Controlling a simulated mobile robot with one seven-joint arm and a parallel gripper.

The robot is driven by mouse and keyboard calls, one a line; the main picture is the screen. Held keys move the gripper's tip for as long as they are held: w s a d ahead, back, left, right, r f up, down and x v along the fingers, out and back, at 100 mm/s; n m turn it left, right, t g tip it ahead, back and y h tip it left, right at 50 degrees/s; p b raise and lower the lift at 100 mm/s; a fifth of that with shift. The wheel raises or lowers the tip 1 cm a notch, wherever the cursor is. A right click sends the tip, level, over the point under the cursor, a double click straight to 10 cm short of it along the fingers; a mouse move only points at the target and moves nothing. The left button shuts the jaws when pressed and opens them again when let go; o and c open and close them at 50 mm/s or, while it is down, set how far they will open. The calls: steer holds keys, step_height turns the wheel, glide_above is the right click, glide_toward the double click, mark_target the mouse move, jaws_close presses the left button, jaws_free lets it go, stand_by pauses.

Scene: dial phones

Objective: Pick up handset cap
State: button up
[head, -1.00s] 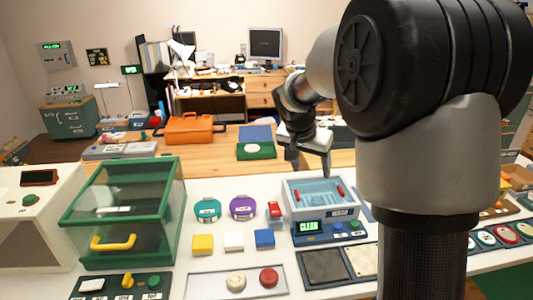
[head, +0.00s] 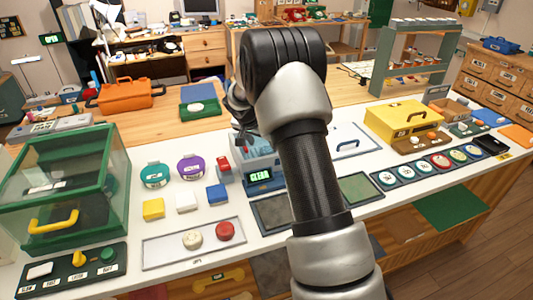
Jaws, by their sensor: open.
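No thing in the head view is marked clearly as the handset cap. A cream round cap (head: 193,239) and a red round cap (head: 225,230) lie side by side on a light grey tray (head: 165,254) at the front of the white table. My gripper (head: 243,138) is small in view, left of my arm, above the blue bin with a green CLEAN display (head: 259,177). It is open, apart from both round caps and farther back than them. My arm hides part of the bin and the gripper.
A green glass-sided case (head: 66,190) stands at left. Yellow (head: 153,209), white (head: 187,202) and blue (head: 217,194) blocks sit behind the tray. Teal (head: 155,175) and purple (head: 190,167) discs lie beyond them. A yellow box (head: 403,119) stands at right.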

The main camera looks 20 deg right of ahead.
steer(key=shift+x, duration=2.8)
steer(key=shift+r, duration=0.15)
steer(key=c, duration=1.1)
